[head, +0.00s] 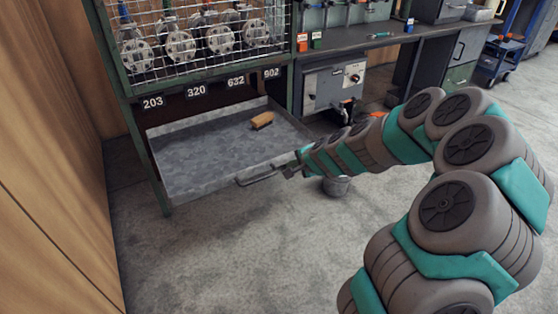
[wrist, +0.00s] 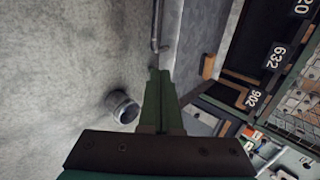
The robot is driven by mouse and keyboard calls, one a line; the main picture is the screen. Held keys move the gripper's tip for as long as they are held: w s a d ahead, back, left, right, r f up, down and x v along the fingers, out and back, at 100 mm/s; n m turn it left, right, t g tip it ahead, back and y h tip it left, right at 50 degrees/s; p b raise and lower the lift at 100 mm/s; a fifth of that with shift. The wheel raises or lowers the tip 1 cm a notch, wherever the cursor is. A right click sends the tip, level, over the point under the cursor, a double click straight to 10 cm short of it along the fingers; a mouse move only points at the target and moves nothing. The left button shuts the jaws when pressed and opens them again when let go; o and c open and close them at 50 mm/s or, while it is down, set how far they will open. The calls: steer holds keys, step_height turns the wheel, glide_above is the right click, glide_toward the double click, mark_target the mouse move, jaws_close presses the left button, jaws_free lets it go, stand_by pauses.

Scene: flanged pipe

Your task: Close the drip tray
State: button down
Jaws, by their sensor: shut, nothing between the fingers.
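The drip tray (head: 200,155) is a shallow grey metal tray, pulled out from the green-framed rack under the number plates. A bar handle (head: 258,179) is on its front edge; the handle also shows in the wrist view (wrist: 156,28). My gripper (head: 288,172) is at the right end of the handle, in front of the tray's front right corner. In the wrist view the green fingers (wrist: 160,82) are together with nothing between them, just below the handle's end. I cannot tell whether they touch the handle or the tray.
A brown brush or block (head: 262,120) lies in the tray. A metal bucket (head: 336,186) stands on the floor by my arm. Valves (head: 180,46) sit behind wire mesh above the tray. A wooden wall (head: 50,150) is on the left. The floor before the tray is clear.

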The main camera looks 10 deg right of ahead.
mark_target(270, 162)
steer(key=x, duration=0.9)
steer(key=shift+a+f, duration=0.1)
steer(key=shift+f, duration=0.2)
steer(key=w, duration=0.1)
steer(key=w+a, duration=0.1)
steer(key=w, duration=0.1)
steer(key=shift+r, duration=0.1)
steer(key=shift+w, duration=0.5)
steer(key=shift+a, duration=0.1)
